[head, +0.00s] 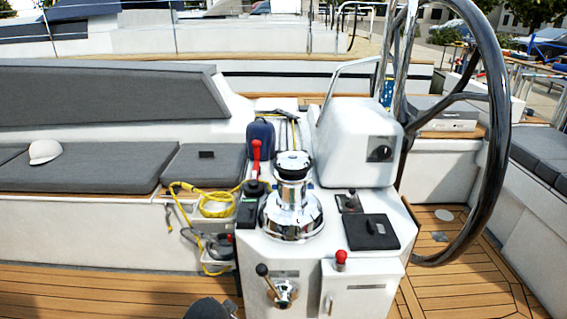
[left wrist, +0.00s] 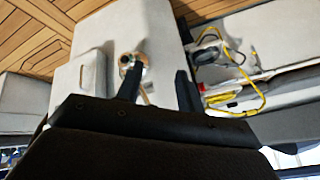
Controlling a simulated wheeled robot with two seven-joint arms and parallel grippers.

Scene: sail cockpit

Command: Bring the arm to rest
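My left gripper (left wrist: 160,70) shows in the left wrist view as two dark fingers. They stand apart with nothing held between them. The front of the white console (left wrist: 105,30) lies beyond them. A chrome lever base (left wrist: 147,75) is partly behind one finger. In the head view, that lever (head: 283,292) with a black knob sits low on the console front. A dark rounded part at the bottom edge of the head view seems to be mine; no fingers show there. My right gripper is in neither view.
The console carries a chrome winch (head: 291,215), a red-handled lever (head: 256,155) and a red knob (head: 341,257). The steering wheel (head: 497,100) rises at right. Yellow rope (head: 217,209) hangs by a side pocket. A white cap (head: 45,151) lies on grey cushions. Teak floor (head: 90,290) at left is clear.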

